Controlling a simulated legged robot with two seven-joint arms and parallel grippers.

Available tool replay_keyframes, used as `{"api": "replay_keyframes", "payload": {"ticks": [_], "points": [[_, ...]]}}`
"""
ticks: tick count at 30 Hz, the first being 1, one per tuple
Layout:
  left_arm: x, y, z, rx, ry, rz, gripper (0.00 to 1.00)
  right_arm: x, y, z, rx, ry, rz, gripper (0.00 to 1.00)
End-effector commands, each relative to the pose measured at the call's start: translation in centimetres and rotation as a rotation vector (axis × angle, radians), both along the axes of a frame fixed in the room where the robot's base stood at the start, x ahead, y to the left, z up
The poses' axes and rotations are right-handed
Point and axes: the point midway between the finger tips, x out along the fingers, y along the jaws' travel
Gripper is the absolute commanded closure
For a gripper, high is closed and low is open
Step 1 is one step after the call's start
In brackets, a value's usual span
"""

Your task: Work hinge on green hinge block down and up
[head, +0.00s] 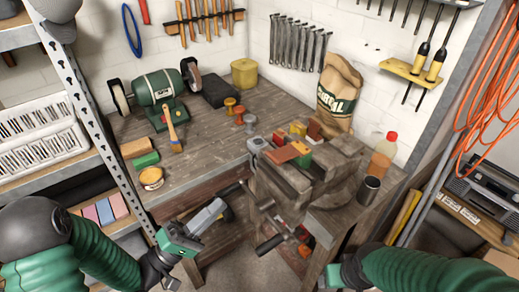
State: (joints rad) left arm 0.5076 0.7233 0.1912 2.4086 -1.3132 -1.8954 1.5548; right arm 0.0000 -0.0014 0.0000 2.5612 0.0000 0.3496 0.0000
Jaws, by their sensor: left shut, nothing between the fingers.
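A small green block (303,158) sits on top of the wooden vise (290,182) at the bench corner, beside a reddish-brown plate (284,153). I cannot tell whether the plate is its hinged leaf. Another green block (146,160) lies on the left part of the bench. My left gripper (225,211) is shut and empty, in front of the bench, low and left of the vise and apart from the green block on it. My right gripper (333,274) is at the bottom edge, partly cut off; its fingers are not clear.
Yellow and red blocks (314,130) crowd the vise top. A bottle (383,156) and dark cup (368,190) stand to its right. A bench grinder (158,92) stands at the back left.

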Motion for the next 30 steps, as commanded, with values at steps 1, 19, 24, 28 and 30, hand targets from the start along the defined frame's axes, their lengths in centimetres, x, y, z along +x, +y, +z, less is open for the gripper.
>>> {"api": "replay_keyframes", "payload": {"ticks": [1, 19, 24, 28, 30], "points": [[-0.1, -0.1, 0.1, 0.0, -0.002, 0.0, 1.0, -0.1, 0.0, 0.1, 0.0, -0.001, 0.0, 0.35], [5.8, -8.2, 5.0, 0.0, -0.004, -0.003, 1.0, 0.1, 0.0, 1.3, 0.0, 0.001, 0.0, 0.35], [7.0, -9.8, 5.9, -0.001, -0.002, 0.0, 1.0, 0.0, 0.0, 1.4, 0.0, 0.001, 0.0, 0.35], [7.5, -10.2, 6.1, -0.001, 0.0, 0.002, 1.0, 0.0, 0.0, 1.5, 0.0, 0.001, 0.0, 0.35], [7.5, -10.2, 6.1, -0.002, 0.0, 0.003, 1.0, 0.0, 0.0, 1.5, 0.0, 0.001, 0.0, 0.35]]}}
